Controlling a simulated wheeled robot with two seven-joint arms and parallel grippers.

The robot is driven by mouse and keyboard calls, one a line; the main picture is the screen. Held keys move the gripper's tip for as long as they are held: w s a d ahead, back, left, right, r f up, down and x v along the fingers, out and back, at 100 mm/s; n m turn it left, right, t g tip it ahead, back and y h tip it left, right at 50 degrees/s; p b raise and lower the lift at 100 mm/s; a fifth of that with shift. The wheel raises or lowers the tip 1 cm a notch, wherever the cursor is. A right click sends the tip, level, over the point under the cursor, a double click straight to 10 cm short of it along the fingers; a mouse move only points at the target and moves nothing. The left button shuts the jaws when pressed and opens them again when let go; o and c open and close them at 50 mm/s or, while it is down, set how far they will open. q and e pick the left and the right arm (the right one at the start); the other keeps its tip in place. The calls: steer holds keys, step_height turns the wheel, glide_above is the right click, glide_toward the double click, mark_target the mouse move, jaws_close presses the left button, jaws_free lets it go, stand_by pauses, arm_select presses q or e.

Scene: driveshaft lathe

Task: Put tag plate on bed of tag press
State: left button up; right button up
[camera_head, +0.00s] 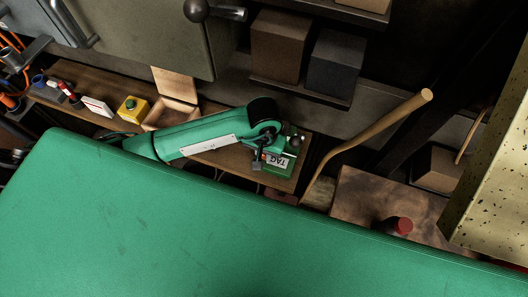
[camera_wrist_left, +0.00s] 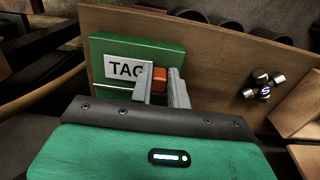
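The tag press (camera_head: 279,167) is a green block with a white TAG label on the wooden shelf. It also shows in the left wrist view (camera_wrist_left: 105,45), left of the fingers. My left gripper (camera_head: 261,160) reaches over the press from the left. In the left wrist view its two grey fingers (camera_wrist_left: 161,82) stand on either side of a small orange-red piece (camera_wrist_left: 160,76), which looks like the tag plate, and appear closed on it. The piece is beside the label, over or at the press's edge; whether it touches the press cannot be told. My right gripper is out of view.
The wooden shelf (camera_wrist_left: 215,40) carries a black-and-silver object (camera_wrist_left: 263,87) right of the press. A yellow box with a green button (camera_head: 133,108) and an open wooden box (camera_head: 170,113) stand farther left. Dark blocks (camera_head: 335,64) sit above. A curved wooden handle (camera_head: 370,132) rises at right.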

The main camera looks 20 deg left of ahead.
mark_target(264, 156)
arm_select(q)
steer(key=o, duration=0.4)
steer(key=shift+o, duration=0.2)
steer(key=shift+r, duration=0.1)
steer(key=shift+r+p, duration=0.15)
steer(key=shift+p, duration=0.15)
step_height(264, 156, up, 6)
steer(key=b, duration=0.3)
steer(key=shift+r, duration=0.65)
steer(key=shift+s, duration=0.1)
